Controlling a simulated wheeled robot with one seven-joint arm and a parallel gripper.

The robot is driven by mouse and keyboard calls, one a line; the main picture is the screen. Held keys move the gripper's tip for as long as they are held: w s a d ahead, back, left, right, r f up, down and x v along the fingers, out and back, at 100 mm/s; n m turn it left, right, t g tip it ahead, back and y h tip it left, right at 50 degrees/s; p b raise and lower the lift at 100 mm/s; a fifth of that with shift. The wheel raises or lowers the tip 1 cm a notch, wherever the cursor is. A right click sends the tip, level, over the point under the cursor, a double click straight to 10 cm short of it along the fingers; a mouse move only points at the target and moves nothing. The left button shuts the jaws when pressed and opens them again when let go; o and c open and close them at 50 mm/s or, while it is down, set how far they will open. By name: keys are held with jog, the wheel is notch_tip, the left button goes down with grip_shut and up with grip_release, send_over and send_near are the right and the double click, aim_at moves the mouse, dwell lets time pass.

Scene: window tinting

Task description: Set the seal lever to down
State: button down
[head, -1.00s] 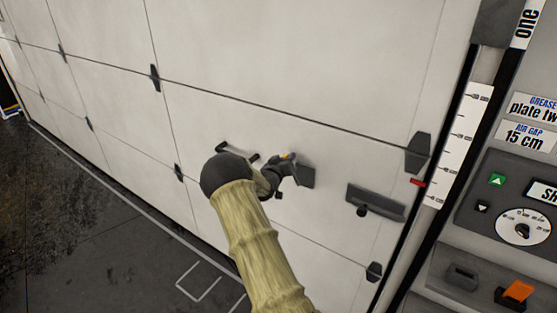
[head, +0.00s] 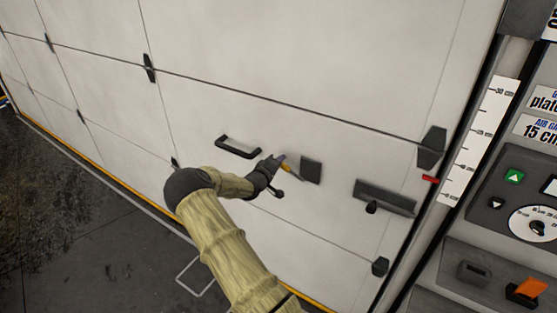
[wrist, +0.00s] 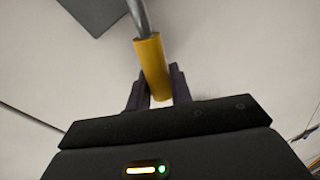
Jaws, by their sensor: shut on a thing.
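The seal lever is a grey rod with a yellow grip (head: 286,168), mounted by a dark square plate (head: 311,170) on the white door. In the head view the lever points left and somewhat up from its plate end. My gripper (head: 279,162) is at the yellow grip, left of the plate. In the wrist view the yellow grip (wrist: 152,66) sits between the dark fingers of my gripper (wrist: 157,88), which are shut on it. The grey rod (wrist: 140,17) runs up out of the picture beside the dark plate (wrist: 93,10). The lever's pivot is hard to make out.
A black pull handle (head: 238,147) is on the door left of my gripper. A dark latch plate with a knob (head: 385,197) is to the right. Further right stand a white ruler (head: 480,140) with a red pointer (head: 430,179) and a control panel with an orange switch (head: 526,290).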

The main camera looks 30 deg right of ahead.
jog(key=shift+a+f, duration=0.1)
jog(key=shift+f, duration=0.05)
jog(key=c, duration=1.3)
grip_release()
jog(key=shift+w, duration=0.1)
jog(key=b+v, duration=0.3)
jog(key=v, duration=1.4)
jog(key=shift+a, duration=0.15)
